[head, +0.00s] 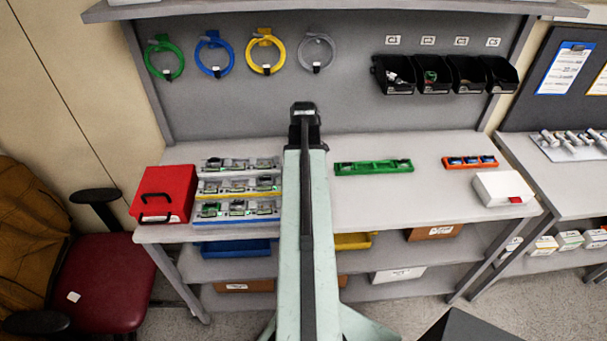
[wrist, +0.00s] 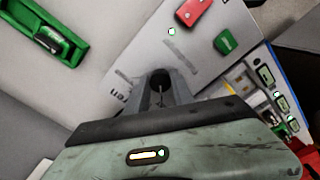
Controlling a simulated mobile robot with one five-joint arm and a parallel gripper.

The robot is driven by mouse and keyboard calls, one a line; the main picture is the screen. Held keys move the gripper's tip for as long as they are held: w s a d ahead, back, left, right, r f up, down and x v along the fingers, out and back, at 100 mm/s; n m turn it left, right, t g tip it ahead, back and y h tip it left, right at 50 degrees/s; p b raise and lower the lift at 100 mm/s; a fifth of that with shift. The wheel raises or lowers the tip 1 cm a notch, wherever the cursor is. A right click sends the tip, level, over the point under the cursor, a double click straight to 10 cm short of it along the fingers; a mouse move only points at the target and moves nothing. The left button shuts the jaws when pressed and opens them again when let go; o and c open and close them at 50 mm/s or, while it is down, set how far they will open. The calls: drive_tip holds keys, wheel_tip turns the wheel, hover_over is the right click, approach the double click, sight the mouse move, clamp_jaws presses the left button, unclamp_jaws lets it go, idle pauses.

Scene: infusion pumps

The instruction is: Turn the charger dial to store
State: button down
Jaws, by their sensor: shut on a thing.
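In the wrist view my gripper (wrist: 162,88) is closed over a pale panel (wrist: 135,62) with printed lettering, which seems to be the charger. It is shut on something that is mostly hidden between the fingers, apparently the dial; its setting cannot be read. A red piece (wrist: 193,12), a small green piece (wrist: 225,42) and a small light spot (wrist: 171,31) show on or over the panel beyond the fingers. In the head view my own arm covers the middle of the bench and hides the gripper, the dial and the panel.
A green tray (head: 374,171) lies right of my arm, an orange tray (head: 470,166) and white box (head: 503,189) farther right. Racks of small devices (head: 238,192) and a red case (head: 163,194) stand left. Cable coils (head: 265,55) and black bins (head: 467,89) hang behind.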

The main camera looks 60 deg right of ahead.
drive_tip(key=m, duration=0.4)
drive_tip(key=shift+m, duration=0.3)
drive_tip(key=m, duration=0.4)
drive_tip(key=shift+m, duration=0.3)
drive_tip(key=m, duration=0.4)
drive_tip(key=shift+m, duration=2.4)
drive_tip(key=c, duration=1.1)
unclamp_jaws()
